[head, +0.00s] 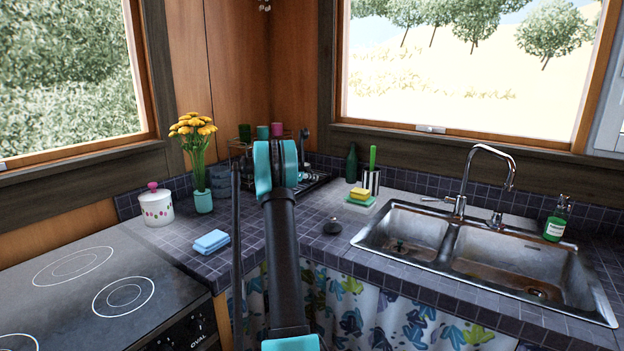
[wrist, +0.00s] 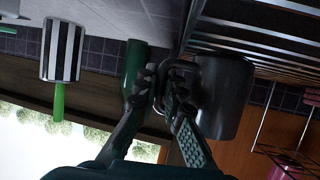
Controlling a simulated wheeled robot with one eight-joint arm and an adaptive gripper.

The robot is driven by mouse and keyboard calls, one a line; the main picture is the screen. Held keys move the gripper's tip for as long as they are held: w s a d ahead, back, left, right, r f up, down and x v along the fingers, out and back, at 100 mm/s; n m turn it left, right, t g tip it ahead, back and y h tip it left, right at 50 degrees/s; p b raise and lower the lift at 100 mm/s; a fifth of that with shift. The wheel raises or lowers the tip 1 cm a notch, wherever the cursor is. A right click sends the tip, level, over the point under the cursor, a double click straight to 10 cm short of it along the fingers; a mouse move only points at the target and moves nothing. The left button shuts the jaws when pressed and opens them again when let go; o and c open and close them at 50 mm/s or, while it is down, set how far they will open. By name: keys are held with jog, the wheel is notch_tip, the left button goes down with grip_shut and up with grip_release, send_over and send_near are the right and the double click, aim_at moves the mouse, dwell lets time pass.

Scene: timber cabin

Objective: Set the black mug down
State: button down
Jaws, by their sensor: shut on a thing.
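The black mug (wrist: 226,100) shows in the wrist view, where the picture is upside down. My gripper (wrist: 172,92) is shut on the mug's handle, with the mug's body just to the right of the fingers. The mug is close beside the wire dish rack (wrist: 255,42); I cannot tell whether it touches the rack or the counter. In the head view my own arm hides the gripper and most or all of the mug, in front of the dish rack (head: 318,181) in the corner.
A green bottle (head: 351,162) stands behind my fingers in the wrist view (wrist: 134,70). Right of it are a striped holder (head: 371,181) with a green-handled brush and sponges (head: 359,195). The sink (head: 400,229) lies right. A flower vase (head: 203,201) and blue cloth (head: 211,241) are left.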

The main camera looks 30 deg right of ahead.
jog(key=c, duration=1.6)
grip_release()
jog(key=shift+c, duration=0.2)
jog(key=v, duration=1.2)
jog(key=shift+r, duration=0.15)
